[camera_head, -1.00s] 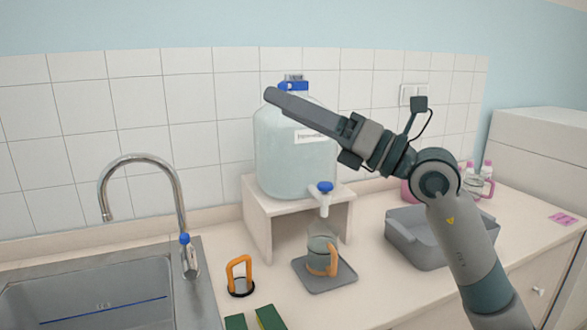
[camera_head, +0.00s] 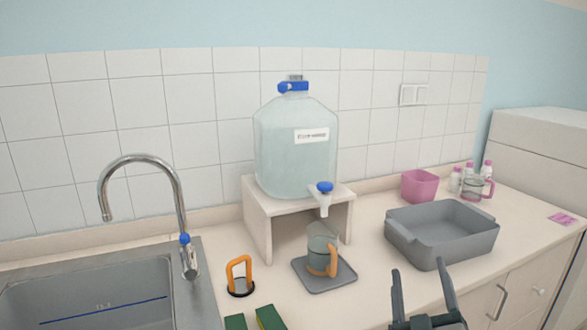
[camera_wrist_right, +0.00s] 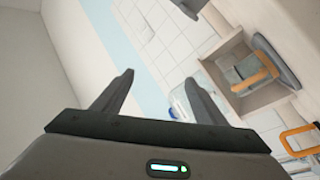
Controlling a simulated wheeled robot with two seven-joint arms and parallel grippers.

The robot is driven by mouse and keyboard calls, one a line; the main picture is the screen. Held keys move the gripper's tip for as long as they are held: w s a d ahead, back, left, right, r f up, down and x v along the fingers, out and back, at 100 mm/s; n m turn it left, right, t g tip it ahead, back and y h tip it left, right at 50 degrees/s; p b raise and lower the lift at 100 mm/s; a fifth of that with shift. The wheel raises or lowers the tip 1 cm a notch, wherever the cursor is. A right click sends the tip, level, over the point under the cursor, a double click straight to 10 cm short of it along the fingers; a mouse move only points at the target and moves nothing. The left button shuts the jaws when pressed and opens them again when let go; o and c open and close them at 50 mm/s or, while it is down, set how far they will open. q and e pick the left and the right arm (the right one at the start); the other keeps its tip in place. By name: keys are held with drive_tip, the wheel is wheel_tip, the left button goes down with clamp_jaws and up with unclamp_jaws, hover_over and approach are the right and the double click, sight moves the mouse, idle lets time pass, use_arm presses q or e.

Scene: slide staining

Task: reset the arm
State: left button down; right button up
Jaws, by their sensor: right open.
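My right gripper (camera_head: 424,290) is at the bottom right of the head view, in front of the counter's front edge, with its two fingers apart and pointing up. Nothing is between the fingers. The right wrist view shows the same open gripper (camera_wrist_right: 158,98), with the wall and the water bottle's stand (camera_wrist_right: 235,75) beyond it, tilted in the picture. My left gripper is in neither view.
A clear water bottle (camera_head: 285,160) with a blue tap stands on a white stand (camera_head: 257,215). An orange-handled beaker (camera_head: 321,245) sits on a grey mat (camera_head: 312,285). A grey tub (camera_head: 450,250), pink container (camera_head: 419,185) and sink (camera_head: 90,312) flank them.

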drive_tip(key=s+d+f+m+g, duration=0.1)
drive_tip(key=s+f+g, duration=0.45)
drive_tip(key=f, duration=0.65)
drive_tip(key=s+d+f+m+g, duration=0.15)
drive_tip(key=s+f+g, duration=0.25)
drive_tip(key=s+f, duration=0.55)
drive_tip(key=s+a+f+g+y, duration=0.2)
drive_tip(key=s+a+f+g, duration=0.15)
drive_tip(key=s+f, duration=0.55)
drive_tip(key=s+a+f+g+y, duration=0.2)
drive_tip(key=s+f+g, duration=0.2)
drive_tip(key=s+f, duration=0.5)
drive_tip(key=s+a+f+b+x, duration=0.1)
drive_tip(key=s+b+x, duration=0.1)
drive_tip(key=x, duration=1.4)
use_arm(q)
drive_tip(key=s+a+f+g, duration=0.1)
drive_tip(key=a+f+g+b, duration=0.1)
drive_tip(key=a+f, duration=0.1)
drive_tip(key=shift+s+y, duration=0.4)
use_arm(e)
drive_tip(key=s+a+f+t, duration=0.1)
drive_tip(key=s+f, duration=0.2)
drive_tip(key=f, duration=1.5)
drive_tip(key=shift+s+a+t+y, duration=0.15)
drive_tip(key=shift+a+t+y, duration=0.15)
drive_tip(key=shift+a+y, duration=0.1)
